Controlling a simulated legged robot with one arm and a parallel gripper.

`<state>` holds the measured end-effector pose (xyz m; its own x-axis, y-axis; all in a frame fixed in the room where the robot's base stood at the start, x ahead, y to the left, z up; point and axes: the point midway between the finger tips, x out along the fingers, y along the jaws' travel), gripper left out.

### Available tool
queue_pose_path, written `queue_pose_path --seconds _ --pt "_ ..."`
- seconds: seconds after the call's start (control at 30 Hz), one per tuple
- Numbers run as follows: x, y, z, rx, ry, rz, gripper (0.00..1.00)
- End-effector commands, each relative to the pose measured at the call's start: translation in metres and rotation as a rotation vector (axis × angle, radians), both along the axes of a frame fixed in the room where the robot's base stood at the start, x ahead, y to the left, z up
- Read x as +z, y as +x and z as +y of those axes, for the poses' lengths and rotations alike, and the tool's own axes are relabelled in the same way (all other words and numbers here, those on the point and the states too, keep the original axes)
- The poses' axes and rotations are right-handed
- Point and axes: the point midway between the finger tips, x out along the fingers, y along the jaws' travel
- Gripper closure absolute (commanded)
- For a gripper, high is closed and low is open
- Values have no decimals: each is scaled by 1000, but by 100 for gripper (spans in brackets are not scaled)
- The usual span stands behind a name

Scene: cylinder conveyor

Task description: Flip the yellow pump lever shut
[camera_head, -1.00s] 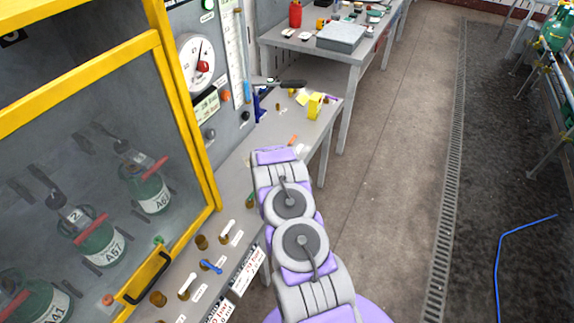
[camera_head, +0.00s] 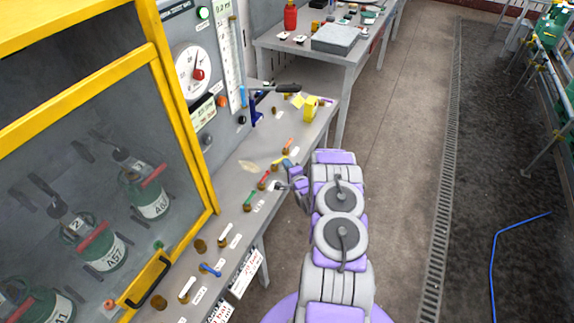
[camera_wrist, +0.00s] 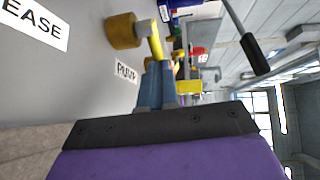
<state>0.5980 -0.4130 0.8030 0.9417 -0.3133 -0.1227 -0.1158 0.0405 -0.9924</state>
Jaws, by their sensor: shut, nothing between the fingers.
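The yellow pump lever (camera_wrist: 155,40) shows in the wrist view on a brass knob (camera_wrist: 123,30), beside a label reading PUMP (camera_wrist: 125,71). My gripper (camera_wrist: 157,68) is shut and empty. Its blue-grey fingertips are close to the free end of the lever; I cannot tell whether they touch it. In the head view my gripper (camera_head: 280,186) is at the bench's right edge, near the row of small levers.
The grey bench (camera_head: 228,190) carries a green lever (camera_head: 249,198), a red lever (camera_head: 264,180) and an orange lever (camera_head: 288,145). A yellow-framed glass cabinet (camera_head: 187,130) stands at left. A yellow block (camera_head: 311,108) sits farther back. Open floor (camera_head: 400,150) lies at right.

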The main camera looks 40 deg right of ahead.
Motion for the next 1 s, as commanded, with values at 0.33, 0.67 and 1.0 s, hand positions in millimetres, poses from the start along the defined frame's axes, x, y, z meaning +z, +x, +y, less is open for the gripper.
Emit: queue_pose_path --seconds 0.33,0.67,1.0 --pt "1 8 -6 82 -2 0 100" --pt "1 17 -14 81 -2 -3 100" --pt "0 21 -16 80 0 0 100"
